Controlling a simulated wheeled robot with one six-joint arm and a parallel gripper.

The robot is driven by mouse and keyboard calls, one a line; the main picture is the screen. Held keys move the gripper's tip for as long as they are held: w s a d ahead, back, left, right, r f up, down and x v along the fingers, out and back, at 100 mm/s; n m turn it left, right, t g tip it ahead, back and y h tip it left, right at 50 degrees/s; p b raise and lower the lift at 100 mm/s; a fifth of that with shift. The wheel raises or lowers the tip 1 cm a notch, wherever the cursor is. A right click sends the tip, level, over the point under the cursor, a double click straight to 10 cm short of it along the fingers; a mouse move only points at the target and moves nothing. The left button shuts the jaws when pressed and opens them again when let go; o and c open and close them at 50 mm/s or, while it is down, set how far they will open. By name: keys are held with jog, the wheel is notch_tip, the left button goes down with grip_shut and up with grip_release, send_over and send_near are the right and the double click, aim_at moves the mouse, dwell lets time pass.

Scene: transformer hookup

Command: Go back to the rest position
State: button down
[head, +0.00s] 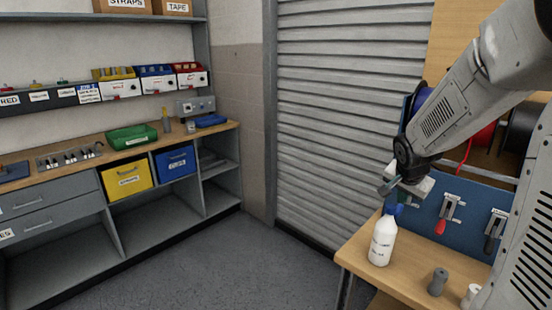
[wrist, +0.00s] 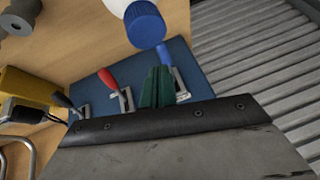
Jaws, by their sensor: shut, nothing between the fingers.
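My gripper (head: 386,189) is in the air above the left end of the wooden workbench (head: 352,250), near the blue cap of a white bottle (head: 381,245). In the wrist view my gripper's dark green fingers (wrist: 157,88) are together with nothing between them. The bottle's blue cap (wrist: 145,24) shows at the top of that view, apart from the fingers. Behind the fingers is a blue panel (wrist: 205,80) with a red-handled clamp (wrist: 112,88) and a blue-handled clamp (wrist: 172,68). My arm hides part of the bench's back in the head view.
A grey cylinder (head: 437,282) and a white object (head: 471,296) stand on the bench. A grey shutter (head: 340,110) rises behind. At left is a storage counter (head: 110,157) with yellow and blue bins. The floor (head: 215,270) between them looks clear.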

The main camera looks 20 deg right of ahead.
jog(key=s+a+r+n+g+y, duration=0.1)
jog(key=s+a+n, duration=0.3)
jog(key=s+a, duration=0.4)
jog(key=s+a+r+n+g+y, duration=0.1)
jog(key=s+a+r+n, duration=0.3)
jog(key=s+a, duration=0.4)
jog(key=s+a+r+n+y, duration=0.2)
jog(key=s+a+n, duration=0.3)
jog(key=s+a, duration=0.3)
jog(key=shift+s+a+r+g, duration=0.15)
jog(key=shift+a+r+g, duration=0.35)
jog(key=shift+a, duration=0.65)
